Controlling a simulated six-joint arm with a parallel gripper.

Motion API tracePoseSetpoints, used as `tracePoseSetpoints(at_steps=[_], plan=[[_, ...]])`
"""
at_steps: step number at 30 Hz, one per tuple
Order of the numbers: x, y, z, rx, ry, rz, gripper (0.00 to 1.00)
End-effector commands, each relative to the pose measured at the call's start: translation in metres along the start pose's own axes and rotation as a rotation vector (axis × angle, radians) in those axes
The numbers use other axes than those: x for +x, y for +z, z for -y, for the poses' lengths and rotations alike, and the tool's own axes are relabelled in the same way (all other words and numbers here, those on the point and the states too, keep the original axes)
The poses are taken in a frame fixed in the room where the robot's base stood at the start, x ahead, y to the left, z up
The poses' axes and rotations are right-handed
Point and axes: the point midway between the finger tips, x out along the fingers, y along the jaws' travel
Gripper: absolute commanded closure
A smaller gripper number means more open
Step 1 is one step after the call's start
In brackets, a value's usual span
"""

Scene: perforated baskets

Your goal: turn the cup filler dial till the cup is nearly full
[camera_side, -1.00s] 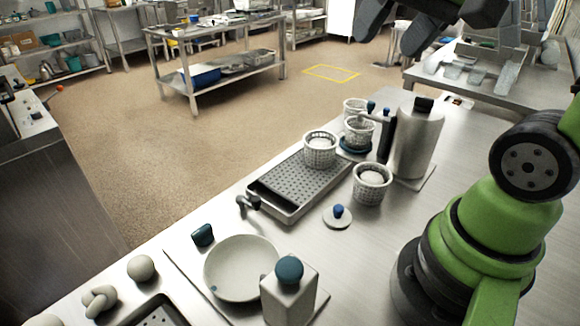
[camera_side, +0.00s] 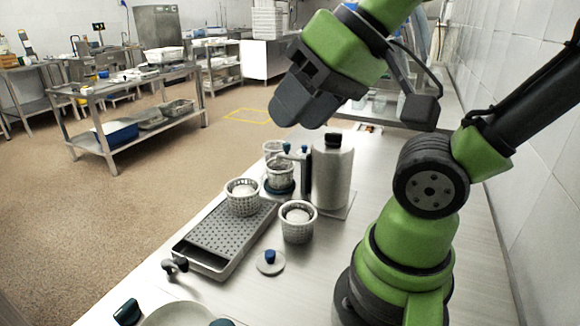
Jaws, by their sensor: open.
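A grey cylinder with a dark cap (camera_side: 331,172) stands at the back of the steel table, with a dark upright handle and spout beside it. I take it to be the cup filler. A perforated basket cup (camera_side: 280,177) sits on a blue base just left of it. A round pale disc with a blue knob (camera_side: 270,261) lies in front and may be the dial; I cannot tell. The fill level in the cup is not clear. My gripper (camera_side: 305,108) is open and empty, in the air above and behind the filler, apart from everything.
A perforated drip tray (camera_side: 226,232) lies left of the filler with a basket cup (camera_side: 242,197) on its far end. Another basket cup (camera_side: 298,222) stands right of the tray. A pale bowl (camera_side: 178,315) is at the bottom edge. Bare table lies right of the disc.

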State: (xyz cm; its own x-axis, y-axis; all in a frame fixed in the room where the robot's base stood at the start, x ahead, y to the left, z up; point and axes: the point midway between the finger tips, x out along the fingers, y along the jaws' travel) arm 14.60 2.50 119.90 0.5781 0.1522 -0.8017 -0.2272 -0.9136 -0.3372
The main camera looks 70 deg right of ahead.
Motion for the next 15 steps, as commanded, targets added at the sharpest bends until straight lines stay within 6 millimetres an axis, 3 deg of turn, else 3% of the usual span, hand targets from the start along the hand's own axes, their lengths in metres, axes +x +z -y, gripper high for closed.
tracePoseSetpoints(at_steps=[5, 8, 12, 15], plan=[[0.004, -0.042, -0.02, -0.103, 0.128, 0.062, 0.57], [0.009, -0.076, -0.05, -0.193, 0.216, 0.144, 0.57], [0.014, -0.113, -0.109, -0.309, 0.289, 0.292, 0.57], [0.016, -0.127, -0.16, -0.375, 0.298, 0.404, 0.57]])
